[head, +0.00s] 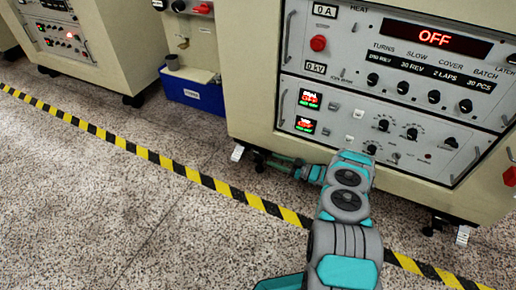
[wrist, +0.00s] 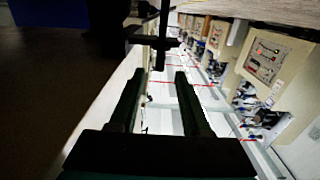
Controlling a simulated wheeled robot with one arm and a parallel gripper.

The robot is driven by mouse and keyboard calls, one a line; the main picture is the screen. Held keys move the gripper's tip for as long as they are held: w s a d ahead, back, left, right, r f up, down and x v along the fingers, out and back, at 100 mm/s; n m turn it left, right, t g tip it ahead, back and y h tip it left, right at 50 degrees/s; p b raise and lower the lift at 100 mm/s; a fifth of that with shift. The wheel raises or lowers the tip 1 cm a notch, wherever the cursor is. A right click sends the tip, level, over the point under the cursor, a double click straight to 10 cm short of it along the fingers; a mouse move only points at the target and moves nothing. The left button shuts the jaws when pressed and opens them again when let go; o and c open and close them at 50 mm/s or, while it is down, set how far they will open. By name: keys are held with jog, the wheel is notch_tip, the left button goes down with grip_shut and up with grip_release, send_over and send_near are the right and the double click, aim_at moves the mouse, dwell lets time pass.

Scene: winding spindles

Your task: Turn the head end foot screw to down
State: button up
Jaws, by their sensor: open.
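A beige winding machine cabinet (head: 250,70) stands on the floor, its display reading OFF. A dark foot screw (head: 256,157) is under its lower left corner, beside a white tag (head: 238,152). Another dark foot (head: 436,224) is under the lower right corner, by a second tag (head: 463,235). I cannot read which is the head end. My gripper (head: 272,161) reaches low under the cabinet's left front edge, close to the left foot. In the wrist view my gripper (wrist: 160,76) is open, with a dark upright stem with a crosspiece (wrist: 161,42) just ahead of its fingertips, apparently not gripped.
A blue bin (head: 195,92) stands left of the cabinet, and another cabinet (head: 110,45) is further left. Yellow-black floor tape (head: 150,155) runs diagonally in front. The speckled floor (head: 90,210) at left is clear. More machines (wrist: 270,60) show in the wrist view.

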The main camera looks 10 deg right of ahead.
aim_at(260, 154)
jog(key=shift+x, duration=3.95)
grip_shut()
